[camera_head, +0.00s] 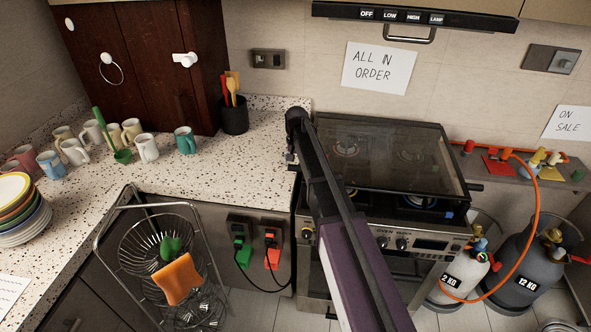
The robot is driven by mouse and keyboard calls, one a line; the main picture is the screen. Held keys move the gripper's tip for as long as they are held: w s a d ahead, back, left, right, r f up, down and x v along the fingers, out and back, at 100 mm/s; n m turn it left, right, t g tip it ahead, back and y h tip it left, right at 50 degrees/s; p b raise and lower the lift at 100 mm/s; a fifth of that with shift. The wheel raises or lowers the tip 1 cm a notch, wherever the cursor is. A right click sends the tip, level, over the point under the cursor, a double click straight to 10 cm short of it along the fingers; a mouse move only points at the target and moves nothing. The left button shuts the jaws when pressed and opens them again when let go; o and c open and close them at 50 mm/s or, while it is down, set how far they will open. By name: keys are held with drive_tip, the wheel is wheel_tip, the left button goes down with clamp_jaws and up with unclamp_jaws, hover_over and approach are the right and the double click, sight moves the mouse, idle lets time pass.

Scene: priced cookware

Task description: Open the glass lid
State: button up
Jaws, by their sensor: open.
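The glass lid (395,150) is a dark, see-through panel with a dark frame over the top of the stove (385,238). Burner parts show through and below its front edge; I cannot tell its exact tilt. My arm reaches up from the bottom, crossing in front of the stove's left part and hiding some of the lid's left side. My gripper (291,158) is open, small in view, at the counter's right edge just left of the lid. It looks empty; I cannot tell whether it touches anything.
Left of the stove, the speckled counter (225,173) holds several mugs, a black utensil pot (234,116) and stacked plates (22,212). A wire rack (150,245) stands in front. Gas cylinders (520,265) with an orange hose are at right. A hood (415,16) hangs above.

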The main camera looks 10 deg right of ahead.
drive_tip(key=shift+f+b, duration=0.35)
drive_tip(key=shift+f, duration=0.2)
